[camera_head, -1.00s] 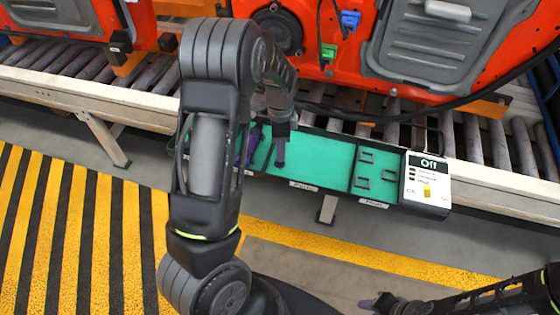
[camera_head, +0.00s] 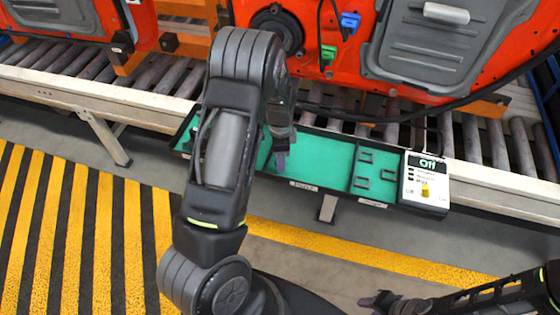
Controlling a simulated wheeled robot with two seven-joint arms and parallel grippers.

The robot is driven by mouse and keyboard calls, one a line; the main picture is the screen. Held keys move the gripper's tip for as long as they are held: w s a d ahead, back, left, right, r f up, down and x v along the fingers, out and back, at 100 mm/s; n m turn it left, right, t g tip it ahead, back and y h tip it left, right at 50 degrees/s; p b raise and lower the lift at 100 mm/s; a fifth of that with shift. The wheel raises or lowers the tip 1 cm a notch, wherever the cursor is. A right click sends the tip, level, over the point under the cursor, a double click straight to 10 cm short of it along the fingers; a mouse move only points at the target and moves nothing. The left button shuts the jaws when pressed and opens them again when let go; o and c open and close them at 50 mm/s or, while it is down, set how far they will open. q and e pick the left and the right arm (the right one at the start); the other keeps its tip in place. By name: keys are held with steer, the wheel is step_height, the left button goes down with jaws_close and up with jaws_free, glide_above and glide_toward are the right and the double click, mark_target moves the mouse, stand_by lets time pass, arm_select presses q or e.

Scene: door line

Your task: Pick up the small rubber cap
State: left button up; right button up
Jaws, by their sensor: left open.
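My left gripper (camera_head: 281,158) points down over the middle of the green-lined tray (camera_head: 325,158). Its fingertips are small and grey-purple, and they look empty. I cannot make out the small rubber cap; my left arm covers part of the tray's left side. My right gripper (camera_head: 376,301) is at the bottom, right of centre, away from the tray, and its jaws are too small and dark to read.
The tray's right section has several small dark holders (camera_head: 362,170). A white panel marked "Off" (camera_head: 426,181) is at its right end. Behind are the roller conveyor (camera_head: 480,140) and orange-red car doors (camera_head: 345,45). A dark cable crosses above the tray.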

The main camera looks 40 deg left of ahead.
stand_by(0.4)
arm_select(q)
jaws_close()
stand_by(0.4)
